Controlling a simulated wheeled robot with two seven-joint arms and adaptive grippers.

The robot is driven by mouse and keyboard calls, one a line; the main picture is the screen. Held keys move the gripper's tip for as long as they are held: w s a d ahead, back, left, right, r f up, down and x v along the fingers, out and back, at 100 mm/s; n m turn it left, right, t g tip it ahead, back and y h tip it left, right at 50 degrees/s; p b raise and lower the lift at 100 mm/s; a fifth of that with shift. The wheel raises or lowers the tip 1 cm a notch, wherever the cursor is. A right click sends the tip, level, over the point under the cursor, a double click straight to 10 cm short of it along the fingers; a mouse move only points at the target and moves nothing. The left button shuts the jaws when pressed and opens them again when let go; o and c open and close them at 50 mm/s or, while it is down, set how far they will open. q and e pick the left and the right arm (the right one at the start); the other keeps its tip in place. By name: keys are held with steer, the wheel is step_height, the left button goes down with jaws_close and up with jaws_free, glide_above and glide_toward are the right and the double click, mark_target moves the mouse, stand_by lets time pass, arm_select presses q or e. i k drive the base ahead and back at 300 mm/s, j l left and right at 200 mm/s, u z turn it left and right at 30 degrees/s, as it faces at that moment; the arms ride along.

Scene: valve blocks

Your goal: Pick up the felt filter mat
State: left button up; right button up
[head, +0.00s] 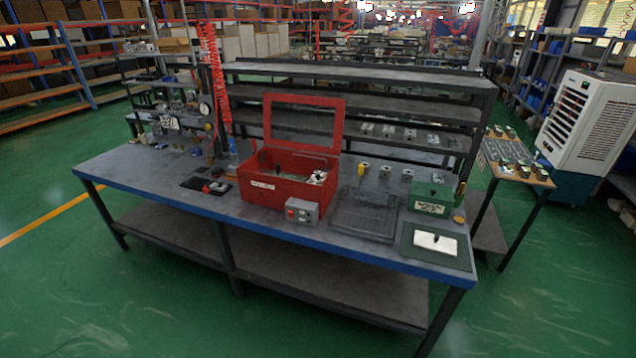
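A white flat pad (424,241), which looks like the felt filter mat, lies at the front right corner of the workbench. A small dark upright piece (437,239) is on it. The pad lies on a dark grey-green mat (462,260), with a dark border showing around it. I cannot tell the pad's material at this distance.
The blue-edged workbench (150,190) holds an open red box (275,189), a grey control box (301,210), a ribbed dark tray (365,222) and a green box (431,198) just behind the pad. A side table (515,165) stands right. Green floor in front is clear.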

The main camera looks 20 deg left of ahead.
mark_target(317, 178)
steer(key=i+j+z, duration=0.35)
steer(key=j, duration=0.65)
steer(key=j+z, duration=0.35)
steer(key=j, duration=0.6)
steer(key=j+z, duration=0.4)
steer(key=j, duration=0.65)
